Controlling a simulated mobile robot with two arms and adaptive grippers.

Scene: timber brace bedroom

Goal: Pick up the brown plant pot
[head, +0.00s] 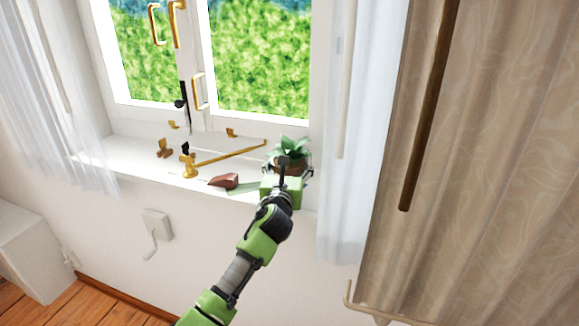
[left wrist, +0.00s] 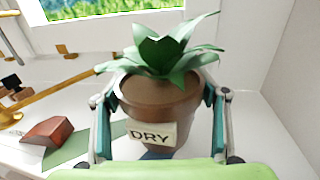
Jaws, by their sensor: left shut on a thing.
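The brown plant pot (left wrist: 158,106) holds a leafy green plant (left wrist: 165,50) and carries a label reading DRY (left wrist: 152,134). In the head view the pot (head: 296,169) is at the right end of the windowsill, partly hidden behind my left gripper (head: 287,172). In the left wrist view, the fingers of my left gripper (left wrist: 160,112) are on both sides of the pot and shut on it. The pot is upright; I cannot tell whether its base touches the sill. My right gripper is not in view.
A reddish-brown block (head: 224,181) lies on the windowsill (head: 130,155) left of the pot, and it also shows in the left wrist view (left wrist: 47,132). A brass window stay (head: 222,156) lies behind it. A white sheer curtain (head: 350,150) hangs close to the right.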

